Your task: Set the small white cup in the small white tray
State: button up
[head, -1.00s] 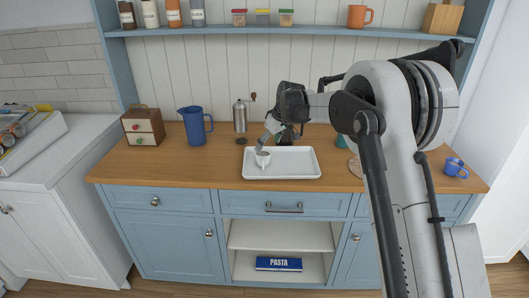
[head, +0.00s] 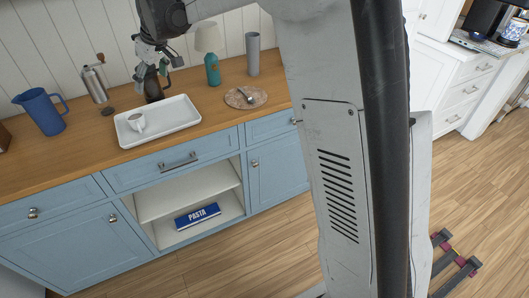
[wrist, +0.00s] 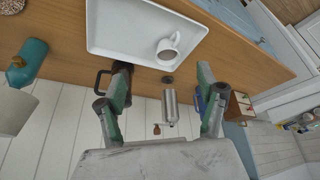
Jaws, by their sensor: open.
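The small white cup (head: 136,123) stands in the left part of the white rectangular tray (head: 181,122), inside its rim. In the wrist view the cup (wrist: 166,49) looks upright on the floor of the tray (wrist: 108,28), near the rim. My gripper (head: 151,72) is above and behind the tray, apart from the cup. Its two fingers are spread with nothing between them, as the wrist view also shows (wrist: 163,76).
Behind the tray are a dark handled pot (head: 153,90) and a metal grinder (head: 95,84). A blue jug (head: 43,112) stands left. A teal lamp (head: 212,70), grey cylinder (head: 253,54) and round mat (head: 236,101) with a spoon are to the right.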

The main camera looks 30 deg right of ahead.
jog(key=s+d+r+m+t, duration=0.1)
jog(key=s+d+r, duration=0.15)
jog(key=s, duration=0.45)
jog(key=s+d+r+m+h, duration=0.1)
jog(key=s+d+r+m, duration=0.1)
jog(key=s+d, duration=0.35)
jog(key=s+d+r+m+t, duration=0.1)
jog(key=s+d+r, duration=0.1)
jog(key=s, duration=0.7)
jog(key=s+d+f+m+h, duration=0.1)
jog(key=s+d+f, duration=0.2)
jog(key=s, duration=0.7)
jog(key=s+d+f+m+t, duration=0.1)
jog(key=s+f, duration=0.4)
jog(key=s, duration=0.5)
jog(key=shift+d+f+m+h, duration=0.15)
jog(key=shift+d+m+h, duration=0.25)
jog(key=shift+d+m, duration=0.6)
